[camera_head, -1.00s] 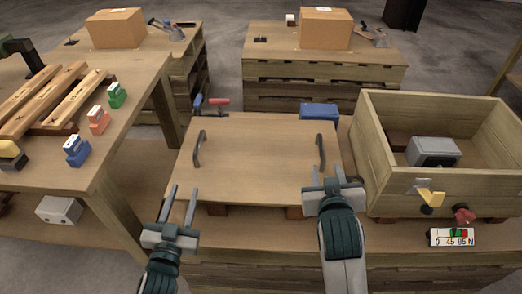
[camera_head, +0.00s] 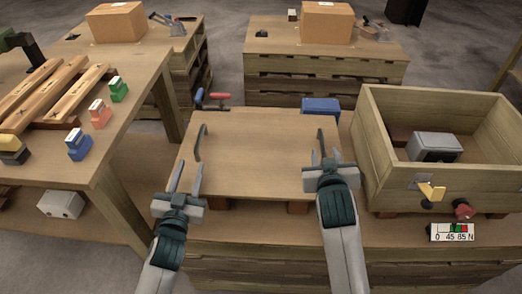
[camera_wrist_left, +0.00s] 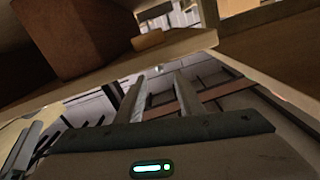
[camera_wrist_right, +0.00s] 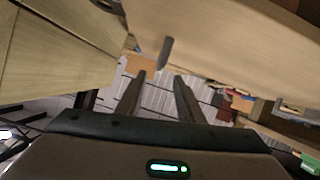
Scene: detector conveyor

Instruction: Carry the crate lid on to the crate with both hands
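The crate lid (camera_head: 262,155) is a flat wooden board with two dark handles, lying on blocks on the pallet bench. Its left handle (camera_head: 201,142) and right handle (camera_head: 321,148) stand near its side edges. The open wooden crate (camera_head: 430,180) stands to its right with a grey box (camera_head: 434,147) inside. My left gripper (camera_head: 187,178) is open and empty near the lid's front left corner, short of the left handle. My right gripper (camera_head: 322,158) is open at the right handle, its fingers close to it; in the right wrist view (camera_wrist_right: 160,92) nothing shows between the fingers.
A blue box (camera_head: 320,107) and a red-handled clamp (camera_head: 219,96) lie behind the lid. A yellow latch (camera_head: 431,191), red knob (camera_head: 463,209) and force gauge (camera_head: 452,233) are at the crate's front. A table (camera_head: 105,170) with wooden bars stands left.

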